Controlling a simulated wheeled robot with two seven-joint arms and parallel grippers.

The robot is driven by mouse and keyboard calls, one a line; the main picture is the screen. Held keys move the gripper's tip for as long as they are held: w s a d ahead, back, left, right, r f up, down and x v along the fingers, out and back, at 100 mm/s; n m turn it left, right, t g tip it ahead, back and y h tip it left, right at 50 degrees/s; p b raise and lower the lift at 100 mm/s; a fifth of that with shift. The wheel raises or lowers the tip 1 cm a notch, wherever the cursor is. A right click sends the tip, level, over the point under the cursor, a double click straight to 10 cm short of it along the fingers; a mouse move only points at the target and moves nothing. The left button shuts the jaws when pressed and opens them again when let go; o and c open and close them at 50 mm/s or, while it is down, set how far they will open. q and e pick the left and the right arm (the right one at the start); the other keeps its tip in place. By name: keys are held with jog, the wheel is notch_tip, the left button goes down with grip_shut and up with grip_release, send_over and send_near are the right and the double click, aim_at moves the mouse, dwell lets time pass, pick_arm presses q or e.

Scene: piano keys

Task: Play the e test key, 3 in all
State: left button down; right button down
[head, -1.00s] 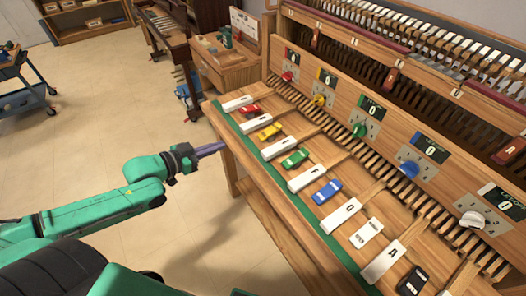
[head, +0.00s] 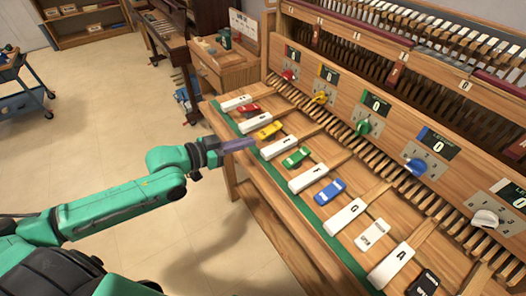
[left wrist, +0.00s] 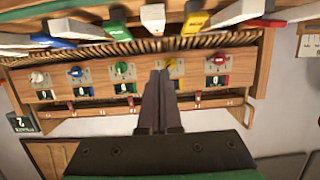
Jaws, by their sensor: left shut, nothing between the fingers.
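The E key (head: 280,147) is the third white key from the far end, between the yellow (head: 269,131) and green (head: 297,157) blocks. In the left wrist view a white key between yellow and green, which fits the E key (left wrist: 153,18), lies at the top, beyond my fingertips. My left gripper (head: 254,143) is shut and empty. Its dark fingers point toward the keyboard, with tips near the front end of the E key in the head view. I see no clear contact. It also shows in the left wrist view (left wrist: 160,73). My right gripper is not in view.
The neighbouring D key (head: 255,123) and F key (head: 308,178) lie close on either side. Behind the keys stands a wooden panel with coloured knobs, such as the green knob (head: 363,127), and displays reading 0. Open floor (head: 110,130) lies to the left.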

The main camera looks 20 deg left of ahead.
pick_arm(q)
send_over(263, 152)
jog(key=shift+w+d+f+p, duration=0.2)
jog(key=shift+f+p, duration=0.1)
jog(key=shift+f, duration=0.2)
notch_tip(263, 152, down, 4)
jog(key=shift+s+a+r, duration=0.1)
jog(key=shift+s+r, duration=0.05)
jog(key=shift+r, duration=0.1)
jog(key=shift+s+a+f, duration=0.1)
jog(key=shift+f, duration=0.35)
